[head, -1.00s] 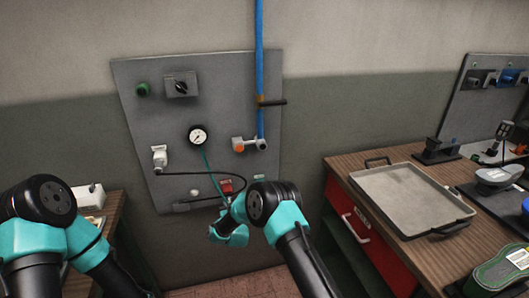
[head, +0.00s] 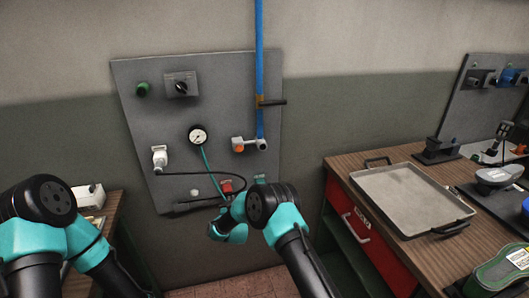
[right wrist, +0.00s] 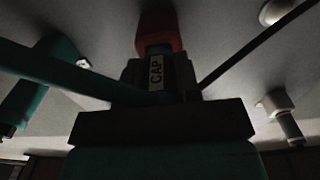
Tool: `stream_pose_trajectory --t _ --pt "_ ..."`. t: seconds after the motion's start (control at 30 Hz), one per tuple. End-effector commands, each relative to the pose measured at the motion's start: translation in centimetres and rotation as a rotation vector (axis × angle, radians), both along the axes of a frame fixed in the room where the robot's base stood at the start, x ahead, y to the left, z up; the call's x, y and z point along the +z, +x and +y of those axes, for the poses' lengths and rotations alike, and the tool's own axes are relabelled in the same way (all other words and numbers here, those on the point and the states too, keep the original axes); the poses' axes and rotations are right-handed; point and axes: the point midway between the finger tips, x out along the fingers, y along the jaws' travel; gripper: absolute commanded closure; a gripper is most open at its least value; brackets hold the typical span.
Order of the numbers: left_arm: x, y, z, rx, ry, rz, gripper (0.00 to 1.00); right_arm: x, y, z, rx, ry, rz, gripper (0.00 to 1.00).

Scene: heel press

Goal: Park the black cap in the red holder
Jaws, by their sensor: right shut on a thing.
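The red holder (head: 226,185) is on the lower part of the grey wall panel. In the right wrist view it is the red block (right wrist: 158,30) at top centre. My right gripper (head: 226,207) is just below the holder in the head view, its fingertips hard to make out. It is shut on the black cap (right wrist: 157,75), a dark piece with a white CAP label, directly below the red block in the right wrist view. The picture is dark there, so I cannot tell whether cap and holder touch. My left gripper is out of view; only its arm shows.
A teal hose runs down from the gauge (head: 198,135), and a black cord (head: 205,173) arcs across the panel toward the gripper. A white fitting (head: 160,156) is at left, a blue pipe (head: 260,60) above. A bench with a metal tray (head: 410,198) stands right.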

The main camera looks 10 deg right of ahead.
Motion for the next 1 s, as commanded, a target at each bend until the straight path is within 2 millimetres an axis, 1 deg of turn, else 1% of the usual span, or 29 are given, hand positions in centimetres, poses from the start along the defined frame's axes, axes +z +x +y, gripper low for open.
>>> stream_pose_trajectory --t 0.27,0.3,0.57,0.87,1.0 --pt "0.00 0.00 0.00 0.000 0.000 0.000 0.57 0.00 0.43 0.02 0.000 0.000 0.000 1.00" --pt "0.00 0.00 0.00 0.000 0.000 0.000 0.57 0.00 0.40 0.02 0.000 0.000 0.000 0.66" --pt "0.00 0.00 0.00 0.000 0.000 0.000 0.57 0.02 0.41 0.01 0.000 0.000 0.000 0.41" --pt "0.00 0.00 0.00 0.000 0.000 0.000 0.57 0.03 0.32 0.00 0.000 0.000 0.000 0.40" --pt "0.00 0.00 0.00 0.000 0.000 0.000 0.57 0.02 -0.25 -0.02 0.000 0.000 0.001 0.40"
